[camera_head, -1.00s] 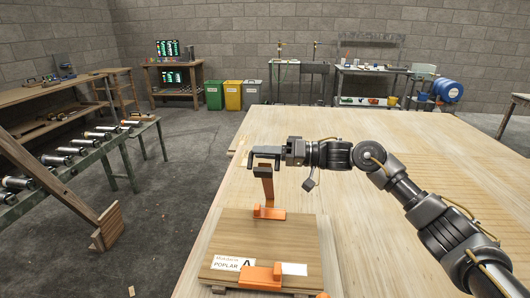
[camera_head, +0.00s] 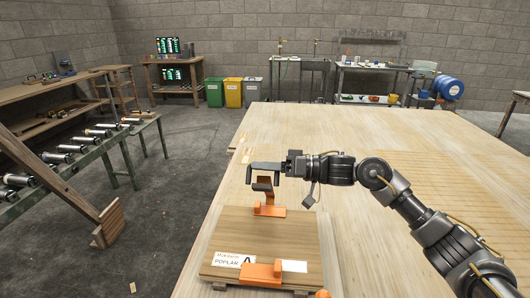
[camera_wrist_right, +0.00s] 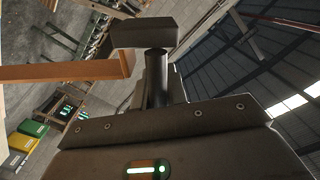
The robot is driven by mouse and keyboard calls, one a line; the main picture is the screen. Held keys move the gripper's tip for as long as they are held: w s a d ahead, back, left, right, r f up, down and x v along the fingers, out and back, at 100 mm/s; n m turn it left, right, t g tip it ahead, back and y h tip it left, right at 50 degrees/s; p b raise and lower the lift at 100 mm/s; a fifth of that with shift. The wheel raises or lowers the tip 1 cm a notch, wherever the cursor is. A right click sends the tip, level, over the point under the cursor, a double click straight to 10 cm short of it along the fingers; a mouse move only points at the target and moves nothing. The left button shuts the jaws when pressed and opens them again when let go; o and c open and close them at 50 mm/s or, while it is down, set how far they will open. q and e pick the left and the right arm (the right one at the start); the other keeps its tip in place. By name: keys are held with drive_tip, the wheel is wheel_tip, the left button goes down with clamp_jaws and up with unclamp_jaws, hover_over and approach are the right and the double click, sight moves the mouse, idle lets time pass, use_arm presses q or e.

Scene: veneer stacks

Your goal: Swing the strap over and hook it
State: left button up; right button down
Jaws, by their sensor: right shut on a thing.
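The orange strap (camera_head: 263,194) rises from an orange base at the far edge of the stack of veneer boards (camera_head: 262,236), whose label reads POPLAR A. My right gripper (camera_head: 263,177) is shut on the strap's upper end, above the far part of the stack. In the right wrist view the strap (camera_wrist_right: 60,72) runs in from the left to the dark finger (camera_wrist_right: 145,36); the finger hides its end. An orange catch (camera_head: 261,273) sits at the near edge of the stack, apart from the strap. My left gripper is not in view.
The stack rests on a large pale wooden table (camera_head: 345,130), clear to the right and behind. A green bench with several metal cylinders (camera_head: 75,150) stands at the left. Coloured bins (camera_head: 232,92) stand far off by the wall.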

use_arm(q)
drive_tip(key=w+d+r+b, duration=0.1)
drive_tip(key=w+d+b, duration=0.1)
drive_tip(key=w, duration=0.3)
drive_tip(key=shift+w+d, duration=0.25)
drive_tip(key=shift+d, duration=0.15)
use_arm(e)
drive_tip(key=s+a+f+n, duration=0.2)
drive_tip(key=s+f+n, duration=0.2)
drive_tip(key=s+f, duration=0.9)
drive_tip(key=shift+a+f, duration=0.3)
drive_tip(key=shift+f, duration=0.85)
drive_tip(key=c, duration=1.5)
unclamp_jaws()
drive_tip(key=shift+o, duration=0.2)
